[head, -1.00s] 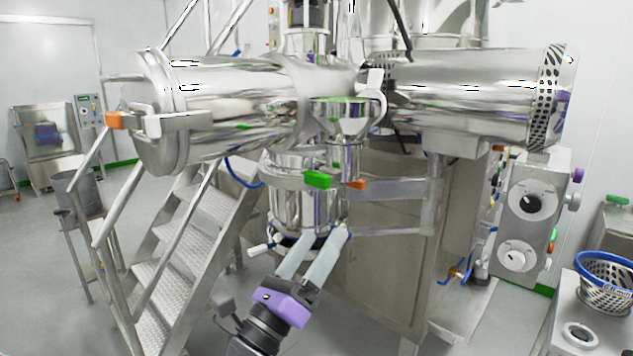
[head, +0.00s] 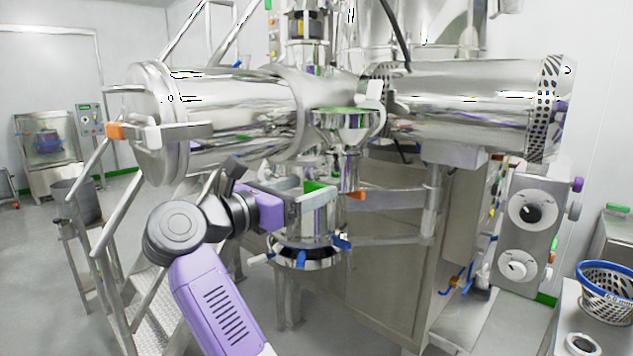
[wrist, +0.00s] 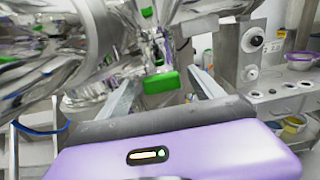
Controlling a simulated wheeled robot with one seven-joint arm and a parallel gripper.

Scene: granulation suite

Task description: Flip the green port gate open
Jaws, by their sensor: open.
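The green gate handle (head: 316,187) shows as a small block on the front of the steel port vessel (head: 322,222), below the steel funnel. In the wrist view the green block (wrist: 162,82) lies ahead, between the two fingertips. My gripper (head: 312,192) reaches in from the left with its fingers apart on either side of the block. My gripper also shows at the bottom of the wrist view (wrist: 164,88). I cannot tell whether a finger touches the block. The fingers hide part of the gate in the head view.
A large steel cylinder (head: 235,110) hangs above my arm, and steel stairs (head: 150,300) stand at left. A control box with dials (head: 530,225) and a blue-rimmed basket (head: 606,290) are at right.

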